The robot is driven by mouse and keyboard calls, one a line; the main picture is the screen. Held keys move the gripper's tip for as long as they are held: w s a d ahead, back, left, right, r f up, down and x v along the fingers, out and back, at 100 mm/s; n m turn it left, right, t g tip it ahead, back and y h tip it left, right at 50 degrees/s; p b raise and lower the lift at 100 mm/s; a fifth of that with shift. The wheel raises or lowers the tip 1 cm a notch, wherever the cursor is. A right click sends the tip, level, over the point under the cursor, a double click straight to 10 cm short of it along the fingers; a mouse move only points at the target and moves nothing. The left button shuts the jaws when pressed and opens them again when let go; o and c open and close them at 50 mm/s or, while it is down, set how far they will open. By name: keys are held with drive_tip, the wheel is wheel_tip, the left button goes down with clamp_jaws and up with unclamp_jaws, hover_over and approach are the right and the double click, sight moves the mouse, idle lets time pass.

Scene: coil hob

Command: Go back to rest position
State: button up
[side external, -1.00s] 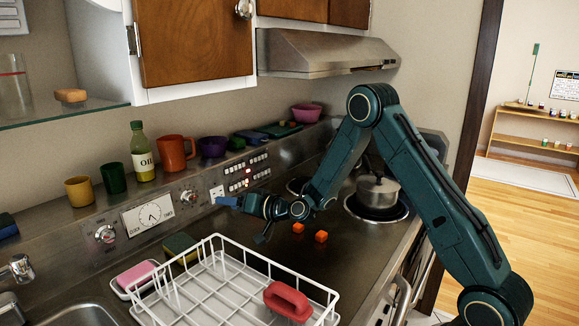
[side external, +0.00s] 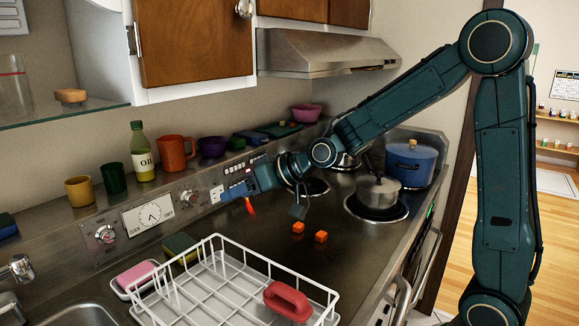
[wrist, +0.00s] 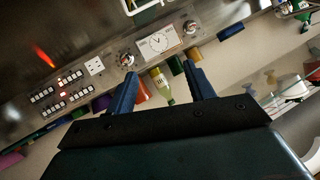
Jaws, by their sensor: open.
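My gripper (side external: 238,191) is in front of the control panel, above the counter, with its blue fingers pointing left. In the wrist view my gripper (wrist: 160,86) has its two blue fingers spread apart, with nothing between them. The oil bottle (wrist: 162,87) shows beyond the gap, on the back ledge. Part of the panel with its white buttons is hidden behind my gripper in the side view.
A saucepan (side external: 378,188) and a blue pot (side external: 411,163) stand on the hob. Two orange cubes (side external: 298,227) (side external: 321,236) lie on the counter near the white rack (side external: 227,307). An orange-red streak (side external: 250,207) shows below my gripper. The hood (side external: 320,52) overhangs.

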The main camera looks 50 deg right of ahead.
drive_tip(key=s+d+r+g+h, duration=0.1)
drive_tip(key=s+g+h, duration=0.1)
drive_tip(key=s, duration=1.3)
drive_tip(key=s+d+r+g+h, duration=0.1)
drive_tip(key=s+d+g+h, duration=0.1)
drive_tip(key=s, duration=1.3)
drive_tip(key=shift+s+r+g, duration=0.2)
drive_tip(key=shift+g, duration=0.6)
